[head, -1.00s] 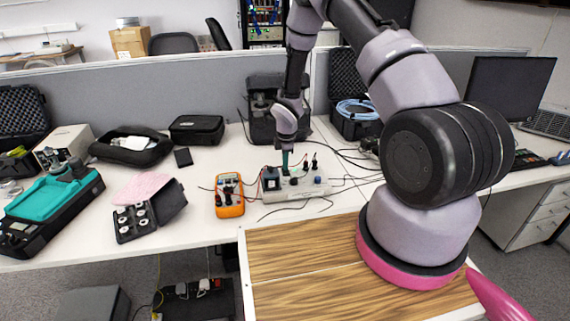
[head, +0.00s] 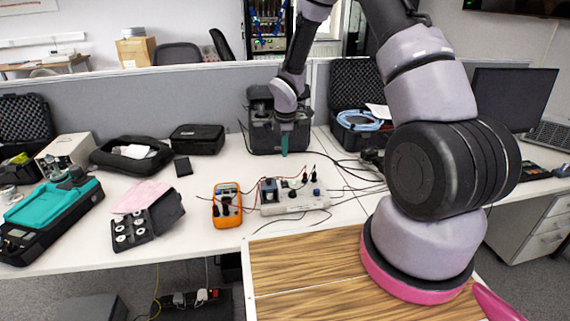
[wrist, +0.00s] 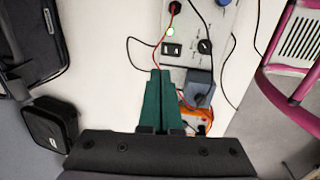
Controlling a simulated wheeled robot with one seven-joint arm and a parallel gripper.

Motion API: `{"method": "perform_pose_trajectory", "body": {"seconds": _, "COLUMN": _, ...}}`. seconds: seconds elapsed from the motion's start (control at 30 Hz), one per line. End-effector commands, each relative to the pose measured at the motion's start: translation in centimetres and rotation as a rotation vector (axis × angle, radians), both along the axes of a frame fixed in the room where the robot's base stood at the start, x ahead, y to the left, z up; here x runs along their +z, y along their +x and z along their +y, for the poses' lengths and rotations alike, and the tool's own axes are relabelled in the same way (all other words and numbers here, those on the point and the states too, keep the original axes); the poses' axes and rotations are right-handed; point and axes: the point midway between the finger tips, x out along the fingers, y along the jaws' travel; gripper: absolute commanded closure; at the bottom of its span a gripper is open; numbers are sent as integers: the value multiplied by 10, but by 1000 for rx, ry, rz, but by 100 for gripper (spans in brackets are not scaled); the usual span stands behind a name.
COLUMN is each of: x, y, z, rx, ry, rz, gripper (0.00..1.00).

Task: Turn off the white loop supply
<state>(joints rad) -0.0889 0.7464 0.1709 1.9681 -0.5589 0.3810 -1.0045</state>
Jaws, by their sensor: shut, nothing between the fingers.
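The white loop supply (head: 292,205) is a pale box on the table with dark knobs, a blue knob and red and black leads. In the wrist view its top face (wrist: 188,72) shows a small black-framed switch (wrist: 172,48), a round greenish-white light (wrist: 169,31) and a black knob (wrist: 205,46). The switch's position is too small to tell. My gripper (head: 284,155) has green fingers pointing down, shut and empty, above and behind the supply. In the wrist view the fingertips (wrist: 161,72) appear just short of the switch, apart from it in the head view.
An orange multimeter (head: 227,205) stands left of the supply, with leads running between. A black case (head: 278,115) stands behind my gripper. Loose cables lie right of the supply. An open small case (head: 147,222) lies further left. Some white table in front is clear.

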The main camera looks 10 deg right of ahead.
Motion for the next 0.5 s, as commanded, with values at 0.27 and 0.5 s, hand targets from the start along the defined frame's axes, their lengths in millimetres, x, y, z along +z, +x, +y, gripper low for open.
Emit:
{"method": "perform_pose_trajectory", "body": {"seconds": 0.27, "x": 24, "y": -2, "z": 0, "rx": 0, "ry": 0, "rz": -1, "gripper": 100}}
{"method": "perform_pose_trajectory", "body": {"seconds": 0.5, "x": 24, "y": -1, "z": 0, "rx": 1, "ry": 1, "rz": -1, "gripper": 100}}
